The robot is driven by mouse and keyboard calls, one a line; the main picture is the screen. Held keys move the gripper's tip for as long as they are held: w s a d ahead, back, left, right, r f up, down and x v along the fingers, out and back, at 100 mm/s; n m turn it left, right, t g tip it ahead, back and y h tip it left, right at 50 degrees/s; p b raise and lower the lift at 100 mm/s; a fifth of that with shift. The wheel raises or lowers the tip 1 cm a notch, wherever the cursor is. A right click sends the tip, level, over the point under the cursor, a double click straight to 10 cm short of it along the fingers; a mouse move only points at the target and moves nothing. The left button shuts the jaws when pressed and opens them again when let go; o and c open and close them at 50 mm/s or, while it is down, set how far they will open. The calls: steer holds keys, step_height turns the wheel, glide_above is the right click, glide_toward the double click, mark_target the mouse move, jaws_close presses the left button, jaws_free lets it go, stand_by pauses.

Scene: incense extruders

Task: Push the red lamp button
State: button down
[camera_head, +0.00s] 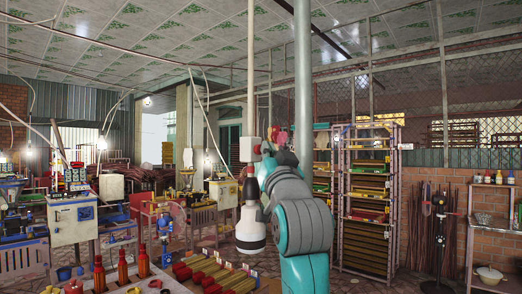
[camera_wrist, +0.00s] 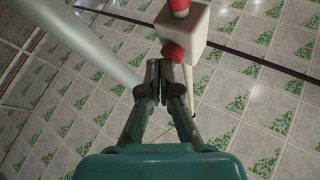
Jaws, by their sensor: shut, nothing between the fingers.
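The red lamp button (camera_wrist: 172,52) sticks out from one face of a white box (camera_wrist: 193,27) in the wrist view. In the head view the white box (camera_head: 250,149) hangs on a thin pole from the ceiling. My gripper (camera_wrist: 166,72) is shut and empty, with its fingertips right by the button. I cannot tell whether they touch it. In the head view my gripper (camera_head: 268,150) is just right of the box, small and partly hidden by my arm, and the button is not clear there.
A red fitting (camera_wrist: 180,7) sits at the box's other end. Below the box in the head view hangs a pale lamp-like body (camera_head: 250,228), left of my arm. A tall rack (camera_head: 340,200) stands behind to the right. Red bottles (camera_head: 122,267) stand at the lower left.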

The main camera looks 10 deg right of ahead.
steer(key=shift+w+a, duration=0.2)
steer(key=shift+s+d, duration=0.1)
steer(key=shift+d, duration=0.05)
stand_by(0.3)
steer(key=shift+s+d, duration=0.15)
steer(key=shift+s, duration=0.1)
steer(key=s+d, duration=0.3)
steer(key=s, duration=0.2)
steer(key=shift+d, duration=0.25)
stand_by(0.4)
steer(key=shift+w, duration=0.1)
